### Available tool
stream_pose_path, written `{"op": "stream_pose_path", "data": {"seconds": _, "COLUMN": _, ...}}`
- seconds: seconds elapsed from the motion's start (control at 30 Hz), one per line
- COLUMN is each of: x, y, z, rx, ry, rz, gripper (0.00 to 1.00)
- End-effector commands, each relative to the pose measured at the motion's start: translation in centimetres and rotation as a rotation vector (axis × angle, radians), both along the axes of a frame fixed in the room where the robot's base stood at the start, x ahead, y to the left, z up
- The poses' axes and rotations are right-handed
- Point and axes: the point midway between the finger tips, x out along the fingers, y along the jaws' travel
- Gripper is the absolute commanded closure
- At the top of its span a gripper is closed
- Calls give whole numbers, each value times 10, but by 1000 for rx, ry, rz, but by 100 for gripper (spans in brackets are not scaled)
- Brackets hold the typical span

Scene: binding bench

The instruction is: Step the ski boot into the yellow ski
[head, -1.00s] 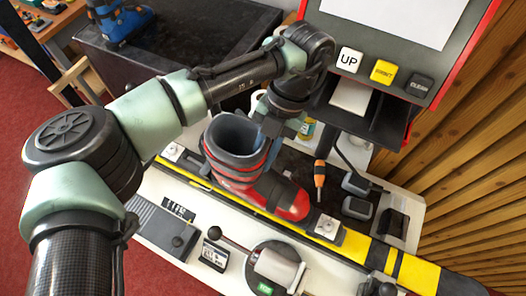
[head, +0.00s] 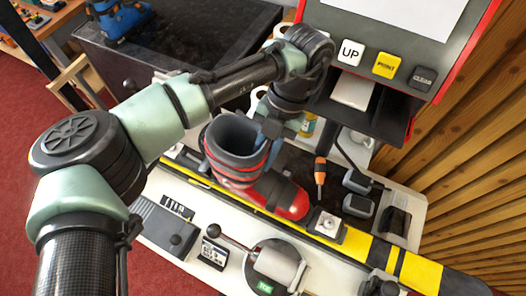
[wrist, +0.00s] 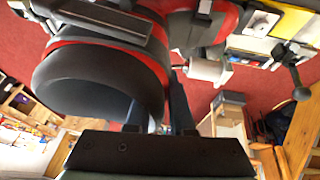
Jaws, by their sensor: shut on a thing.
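The red and grey ski boot (head: 290,199) stands over the yellow ski (head: 421,269), its toe pointing right towards the toe binding (head: 326,227). I cannot tell whether its sole touches the ski. My gripper (head: 274,131) is shut on the boot's upper cuff at the back right side. In the wrist view the dark boot cuff (wrist: 95,85) fills the upper left, with the gripper fingers against its edge. The heel binding (head: 178,152) is partly hidden behind my arm and the boot.
An orange-handled screwdriver (head: 320,172) lies behind the toe binding. A round lever device (head: 273,267) stands in front of the ski. The button panel (head: 384,66) rises behind.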

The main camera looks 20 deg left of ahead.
Motion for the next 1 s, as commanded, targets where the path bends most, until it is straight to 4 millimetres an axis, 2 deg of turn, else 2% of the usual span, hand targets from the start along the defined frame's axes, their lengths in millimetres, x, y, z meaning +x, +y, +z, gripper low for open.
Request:
{"op": "stream_pose_path", "data": {"seconds": 0.53, "x": 0, "y": 1, "z": -14, "rx": 1, "ry": 1, "rz": 3, "gripper": 100}}
{"op": "stream_pose_path", "data": {"seconds": 0.83, "x": 0, "y": 1, "z": -12, "rx": 2, "ry": 0, "rz": 1, "gripper": 100}}
{"op": "stream_pose_path", "data": {"seconds": 0.87, "x": 0, "y": 1, "z": -12, "rx": 2, "ry": 0, "rz": 1, "gripper": 77}}
{"op": "stream_pose_path", "data": {"seconds": 1.0, "x": 0, "y": 1, "z": -12, "rx": 0, "ry": 0, "rz": 1, "gripper": 52}}
